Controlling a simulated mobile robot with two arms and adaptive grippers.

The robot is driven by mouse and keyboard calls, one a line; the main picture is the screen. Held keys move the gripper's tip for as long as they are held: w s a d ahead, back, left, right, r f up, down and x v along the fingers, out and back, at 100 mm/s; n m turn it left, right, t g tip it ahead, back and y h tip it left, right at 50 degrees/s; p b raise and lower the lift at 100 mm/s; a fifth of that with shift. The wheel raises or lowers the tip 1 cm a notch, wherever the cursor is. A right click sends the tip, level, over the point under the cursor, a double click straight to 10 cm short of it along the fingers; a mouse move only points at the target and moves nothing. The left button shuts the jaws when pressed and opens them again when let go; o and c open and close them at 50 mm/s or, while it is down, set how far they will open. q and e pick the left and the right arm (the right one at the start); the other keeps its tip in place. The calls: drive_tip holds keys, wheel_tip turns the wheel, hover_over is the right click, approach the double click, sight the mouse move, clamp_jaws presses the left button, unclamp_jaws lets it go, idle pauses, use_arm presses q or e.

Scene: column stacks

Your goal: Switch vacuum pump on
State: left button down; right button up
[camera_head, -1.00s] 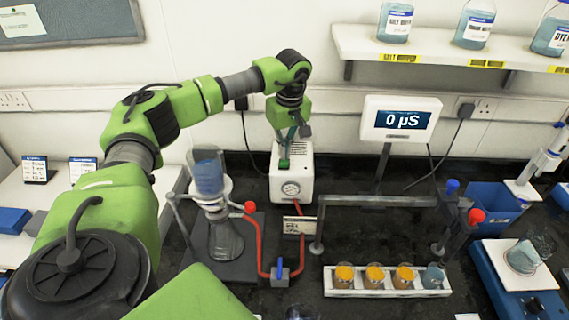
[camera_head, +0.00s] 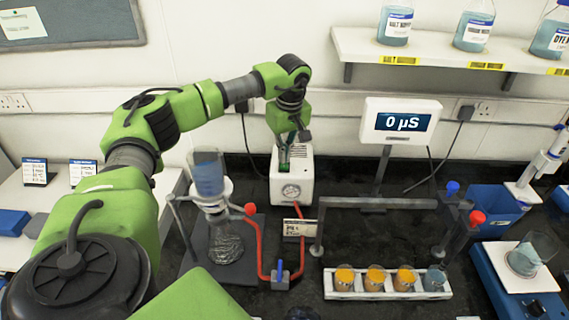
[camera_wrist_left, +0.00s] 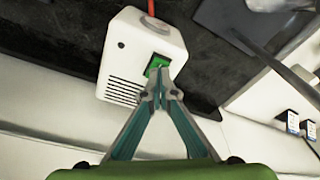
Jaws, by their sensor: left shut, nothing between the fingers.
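The vacuum pump (camera_head: 291,186) is a white box with a round gauge on its front, standing on the dark bench against the back wall. It also shows in the left wrist view (camera_wrist_left: 130,58), with a green rocker switch (camera_wrist_left: 157,63) on its top face. My left gripper (camera_wrist_left: 160,72) is shut and empty, its fingertips right at the switch and covering part of it; I cannot tell whether they touch. In the head view my left gripper (camera_head: 284,157) points down onto the pump's top.
A red hose (camera_head: 263,238) runs from the filter flask (camera_head: 224,241) past a blue-handled valve (camera_head: 280,268) to the pump. A meter screen (camera_head: 402,122) stands right of the pump. A rack of small beakers (camera_head: 387,295) lies in front.

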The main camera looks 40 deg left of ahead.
sight(285, 166)
use_arm(q)
drive_tip(key=shift+f, duration=0.4)
idle(0.6)
drive_tip(key=shift+f+b, duration=0.55)
drive_tip(key=shift+f, duration=0.05)
drive_tip(key=shift+r, duration=0.1)
drive_tip(key=shift+r+p, duration=0.5)
drive_tip(key=shift+p, duration=0.05)
drive_tip(key=shift+r+p, duration=2.35)
drive_tip(key=shift+r, duration=0.6)
drive_tip(key=shift+f, duration=0.1)
